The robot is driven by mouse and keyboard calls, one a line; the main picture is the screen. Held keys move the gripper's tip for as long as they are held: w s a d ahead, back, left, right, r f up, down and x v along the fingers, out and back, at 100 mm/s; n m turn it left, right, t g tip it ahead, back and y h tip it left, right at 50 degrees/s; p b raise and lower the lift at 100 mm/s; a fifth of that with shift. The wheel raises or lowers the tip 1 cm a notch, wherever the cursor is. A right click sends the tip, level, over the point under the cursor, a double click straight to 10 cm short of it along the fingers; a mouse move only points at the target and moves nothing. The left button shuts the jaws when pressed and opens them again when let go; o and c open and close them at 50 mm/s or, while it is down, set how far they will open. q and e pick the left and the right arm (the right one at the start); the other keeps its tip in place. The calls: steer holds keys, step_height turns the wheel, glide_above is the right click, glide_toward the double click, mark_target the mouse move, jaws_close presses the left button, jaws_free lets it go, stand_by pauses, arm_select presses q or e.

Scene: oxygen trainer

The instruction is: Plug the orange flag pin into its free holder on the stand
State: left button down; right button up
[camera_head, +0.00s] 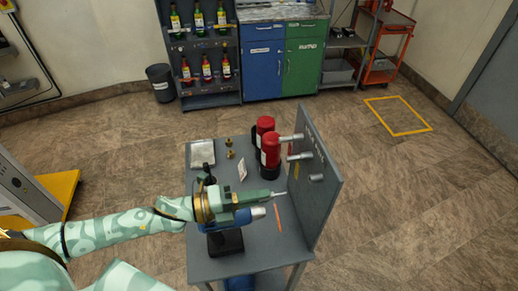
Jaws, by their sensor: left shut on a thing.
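My left gripper (276,194) reaches in from the left above the grey table and is shut on the orange flag pin. A thin pale tip shows at the fingers, pointing right toward the stand. The pin's narrow orange flag (279,217) shows just below the fingertips; whether it hangs free or touches the tabletop is unclear. The stand (323,190) is an upright grey panel along the table's right side. Short pale cylinders stick out of its left face, the nearest being a holder-like stub (316,178). Which holder is free is too small to tell. My right gripper is out of view.
A blue drill (238,220) on a black base stands close under my gripper. Two red cylinders (270,150), small brass fittings (230,154), a white card (242,171) and a pale tray (202,153) occupy the back of the table (205,262).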

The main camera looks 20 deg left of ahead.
arm_select(q)
steer(key=shift+w+d+r+p, duration=0.15)
steer(key=shift+w+d, duration=0.35)
steer(key=shift+w, duration=0.25)
steer(key=shift+w+d+r+p, duration=0.1)
steer(key=shift+w+d, duration=0.4)
steer(key=shift+w, duration=0.25)
steer(key=shift+w+d+r+p, duration=0.15)
steer(key=shift+w+d, duration=0.35)
steer(key=shift+w, duration=0.25)
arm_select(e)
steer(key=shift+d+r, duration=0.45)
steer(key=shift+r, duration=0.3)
arm_select(q)
steer(key=shift+w+d+m, duration=0.15)
steer(key=shift+w+d, duration=0.4)
steer(key=shift+d, duration=0.25)
steer(key=shift+w+d+m, duration=0.15)
steer(key=shift+w+d, duration=0.4)
steer(key=shift+d, duration=0.25)
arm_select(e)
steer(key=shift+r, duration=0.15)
arm_select(q)
steer(key=c, duration=1.3)
jaws_free()
steer(key=shift+d, duration=0.1)
